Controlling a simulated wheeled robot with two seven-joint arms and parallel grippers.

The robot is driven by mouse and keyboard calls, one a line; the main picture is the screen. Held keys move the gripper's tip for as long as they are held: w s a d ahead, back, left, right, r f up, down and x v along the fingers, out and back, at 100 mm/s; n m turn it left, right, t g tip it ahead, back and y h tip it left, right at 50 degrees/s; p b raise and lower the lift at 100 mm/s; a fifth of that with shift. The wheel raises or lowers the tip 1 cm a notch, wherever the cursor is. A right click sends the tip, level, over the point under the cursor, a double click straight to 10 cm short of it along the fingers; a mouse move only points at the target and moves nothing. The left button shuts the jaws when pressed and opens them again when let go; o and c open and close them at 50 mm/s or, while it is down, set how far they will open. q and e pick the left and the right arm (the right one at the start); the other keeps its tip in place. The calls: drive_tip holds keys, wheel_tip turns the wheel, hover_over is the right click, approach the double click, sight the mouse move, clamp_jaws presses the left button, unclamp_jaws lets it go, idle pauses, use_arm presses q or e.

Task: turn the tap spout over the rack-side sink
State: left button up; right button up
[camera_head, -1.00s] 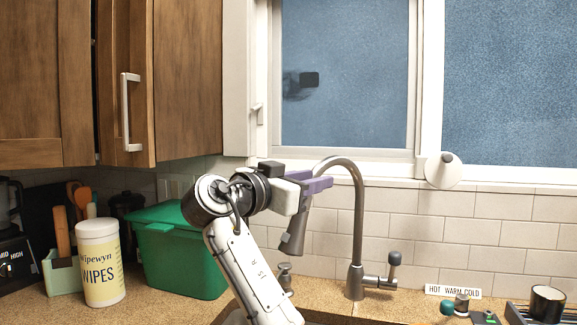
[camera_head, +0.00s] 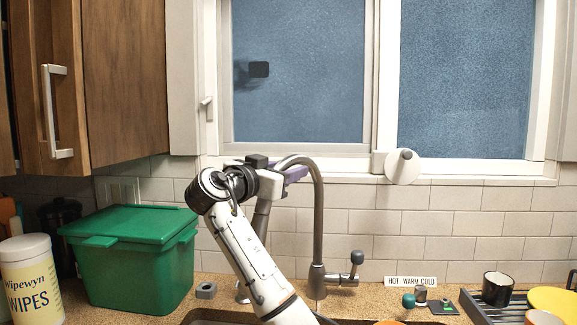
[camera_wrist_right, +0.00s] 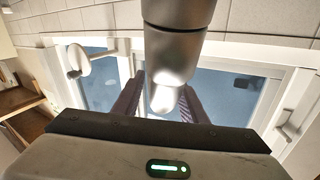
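The grey gooseneck tap (camera_head: 318,230) stands on the counter behind the sink, its neck arching left. Its spout hangs left of the tap's base, largely hidden behind my right arm. My right gripper (camera_head: 295,173) is raised by the upper neck, its purple fingers partly hidden. In the right wrist view, the tap's grey spout (camera_wrist_right: 178,45) comes down from the top, and its pale end lies between the two separated fingers of my right gripper (camera_wrist_right: 160,84). I cannot tell whether they touch it. Only a strip of sink rim (camera_head: 200,317) shows; the rack-side basin is not visible. My left gripper is out of view.
A green lidded box (camera_head: 135,265) and a wipes tub (camera_head: 30,285) stand at left. The tap's lever (camera_head: 356,262) sticks out right of its base. At right are a dish rack (camera_head: 483,308), a black mug (camera_head: 497,288) and a yellow dish (camera_head: 553,302). A window is behind.

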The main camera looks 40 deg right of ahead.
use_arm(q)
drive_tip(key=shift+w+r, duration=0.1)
use_arm(e)
drive_tip(key=shift+w+d, duration=0.1)
drive_tip(key=shift+d, duration=0.15)
drive_tip(key=shift+a+r, duration=0.1)
clamp_jaws()
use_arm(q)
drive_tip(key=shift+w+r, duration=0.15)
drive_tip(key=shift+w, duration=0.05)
